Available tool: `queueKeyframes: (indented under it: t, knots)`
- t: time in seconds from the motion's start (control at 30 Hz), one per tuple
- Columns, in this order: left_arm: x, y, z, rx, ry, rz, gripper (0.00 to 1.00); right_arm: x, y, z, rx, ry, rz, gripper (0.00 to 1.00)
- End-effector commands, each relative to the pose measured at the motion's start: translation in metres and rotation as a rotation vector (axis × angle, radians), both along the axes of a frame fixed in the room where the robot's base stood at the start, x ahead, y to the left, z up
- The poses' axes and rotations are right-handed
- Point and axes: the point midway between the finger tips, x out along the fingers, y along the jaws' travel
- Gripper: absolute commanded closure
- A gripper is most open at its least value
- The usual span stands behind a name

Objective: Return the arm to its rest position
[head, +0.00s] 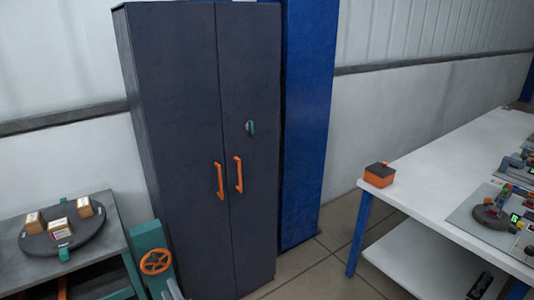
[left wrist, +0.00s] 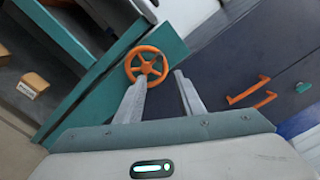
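My left gripper (left wrist: 159,77) is open in the left wrist view, with two grey fingers apart and nothing between them. An orange handwheel (left wrist: 147,64) on a teal post shows just beyond the left-hand fingertip; I cannot tell whether they touch. In the head view the handwheel (head: 156,261) is at the lower left, and only a small grey tip of my left gripper (head: 173,290) shows below it at the bottom edge. The rest of the left arm is out of the picture. My right gripper is in neither view.
A dark cabinet (head: 181,120) with orange handles stands behind the handwheel. At left, a grey table (head: 110,237) bears a round dark tray with small boxes. At right, a white table (head: 440,175) holds an orange-and-black box (head: 379,175) and devices. Floor shows between.

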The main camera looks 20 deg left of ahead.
Motion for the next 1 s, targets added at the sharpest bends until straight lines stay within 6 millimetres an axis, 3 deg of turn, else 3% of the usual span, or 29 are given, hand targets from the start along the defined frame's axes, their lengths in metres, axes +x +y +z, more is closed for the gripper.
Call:
queueKeyframes:
  t: [0.17,0.37,0.47,0.67,0.87,1.0]
  knots:
    - [0.0,-0.002,-0.004,-0.011,-0.006,-0.011,0.65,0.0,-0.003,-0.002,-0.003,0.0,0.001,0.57]
    - [0.001,-0.021,-0.038,-0.109,-0.044,-0.094,0.65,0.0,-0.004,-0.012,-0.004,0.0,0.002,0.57]
    - [-0.001,-0.04,-0.07,-0.212,-0.075,-0.162,0.65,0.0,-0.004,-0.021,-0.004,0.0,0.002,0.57]
    - [-0.022,-0.095,-0.158,-0.522,-0.112,-0.285,0.65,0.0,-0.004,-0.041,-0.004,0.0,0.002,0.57]
    - [-0.074,-0.155,-0.252,-0.869,-0.093,-0.306,0.65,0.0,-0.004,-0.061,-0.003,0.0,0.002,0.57]
    - [-0.125,-0.193,-0.312,-1.097,-0.055,-0.248,0.65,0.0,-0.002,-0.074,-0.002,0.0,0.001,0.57]
